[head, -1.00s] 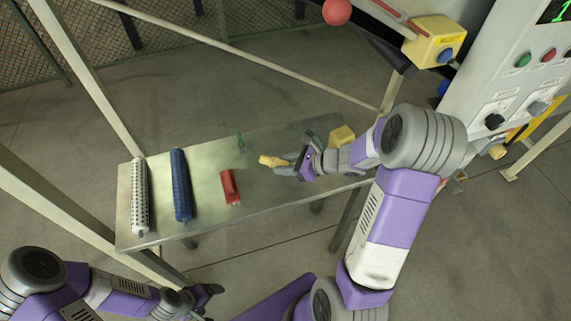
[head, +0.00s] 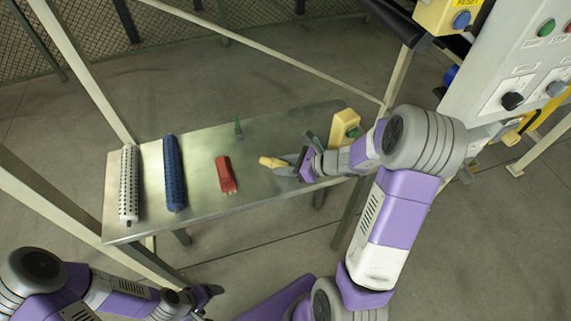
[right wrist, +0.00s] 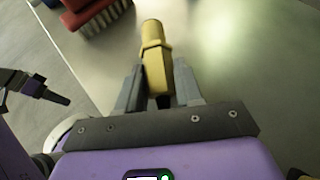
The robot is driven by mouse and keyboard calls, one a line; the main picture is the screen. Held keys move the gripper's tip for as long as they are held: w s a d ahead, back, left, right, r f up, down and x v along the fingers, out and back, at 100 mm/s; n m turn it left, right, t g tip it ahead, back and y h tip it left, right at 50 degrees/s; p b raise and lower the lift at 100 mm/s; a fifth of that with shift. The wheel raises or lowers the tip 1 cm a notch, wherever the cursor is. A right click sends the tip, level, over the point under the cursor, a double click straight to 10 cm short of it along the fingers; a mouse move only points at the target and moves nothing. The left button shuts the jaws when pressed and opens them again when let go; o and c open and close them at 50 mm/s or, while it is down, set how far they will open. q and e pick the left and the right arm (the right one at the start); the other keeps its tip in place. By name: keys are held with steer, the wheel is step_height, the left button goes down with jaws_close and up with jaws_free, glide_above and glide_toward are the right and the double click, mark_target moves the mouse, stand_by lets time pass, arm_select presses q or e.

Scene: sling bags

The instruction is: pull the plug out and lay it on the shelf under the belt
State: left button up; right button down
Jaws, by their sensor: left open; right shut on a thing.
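The yellow plug (head: 270,162) is held by my right gripper (head: 290,170) over the near right part of the metal shelf (head: 225,131). In the right wrist view the plug (right wrist: 154,52) points away from me between the two grey fingers (right wrist: 156,84), which are shut on its rear part. I cannot tell whether the plug touches the shelf. My left gripper (head: 205,296) is open and empty at the lower left, off the shelf's near edge.
A control panel (head: 510,65) stands at the right.

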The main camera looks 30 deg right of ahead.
jaws_free()
stand_by(0.6)
steer(key=shift+s+a+r+p, duration=0.2)
steer(key=shift+s+r+p, duration=0.45)
steer(key=shift+s+r, duration=0.2)
steer(key=shift+s+a+r+p, duration=0.2)
steer(key=shift+s+r+p, duration=0.4)
steer(key=shift+s+r, duration=0.2)
steer(key=shift+s+a+r+p, duration=0.2)
steer(key=shift+s+r+p, duration=0.45)
steer(key=shift+s+r, duration=0.2)
